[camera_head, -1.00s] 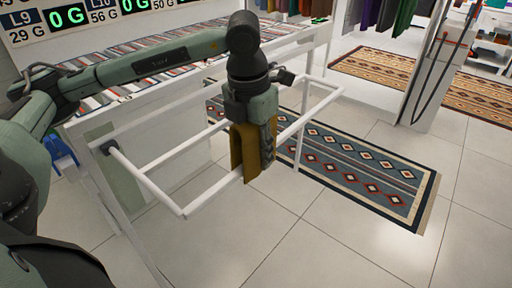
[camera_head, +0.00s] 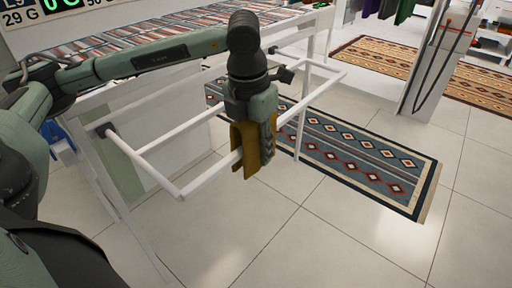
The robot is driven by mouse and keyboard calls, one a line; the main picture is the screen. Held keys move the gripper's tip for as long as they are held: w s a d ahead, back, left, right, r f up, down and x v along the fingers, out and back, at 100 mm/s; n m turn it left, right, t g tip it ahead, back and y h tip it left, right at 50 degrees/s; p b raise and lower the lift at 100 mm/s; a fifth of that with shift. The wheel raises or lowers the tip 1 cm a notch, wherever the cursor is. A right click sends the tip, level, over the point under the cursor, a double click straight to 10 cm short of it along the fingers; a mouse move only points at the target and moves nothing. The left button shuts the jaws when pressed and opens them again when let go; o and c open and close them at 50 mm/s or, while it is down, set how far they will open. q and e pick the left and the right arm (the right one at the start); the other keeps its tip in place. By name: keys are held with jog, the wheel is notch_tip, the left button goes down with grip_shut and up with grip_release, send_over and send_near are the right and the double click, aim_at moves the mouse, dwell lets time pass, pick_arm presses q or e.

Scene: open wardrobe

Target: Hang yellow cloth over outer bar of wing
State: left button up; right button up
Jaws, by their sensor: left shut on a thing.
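The yellow cloth (camera_head: 238,135) hangs from my left gripper (camera_head: 255,155), at the outer bar (camera_head: 208,178) of the white wing. The gripper points down and is shut on the cloth. The cloth shows on both sides of the fingers, and its lower edge reaches a little below the bar. The fingers and cloth hide part of the bar, so I cannot tell whether the cloth lies over it. The wing's side bars (camera_head: 150,170) run back to the white rack. My right gripper is not in view.
The white rack (camera_head: 125,125) with striped cloth on top (camera_head: 170,45) stands behind the wing. A patterned rug (camera_head: 350,160) lies on the floor at right. A white post (camera_head: 440,60) with a dark cable stands farther back. Tiled floor in front is clear.

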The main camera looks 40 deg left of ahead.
pick_arm(q)
jog(key=o, duration=1.3)
jog(key=shift+c, duration=0.2)
jog(key=r, duration=0.4)
jog(key=s+r, duration=0.1)
jog(key=r, duration=0.7)
jog(key=shift+s, duration=0.2)
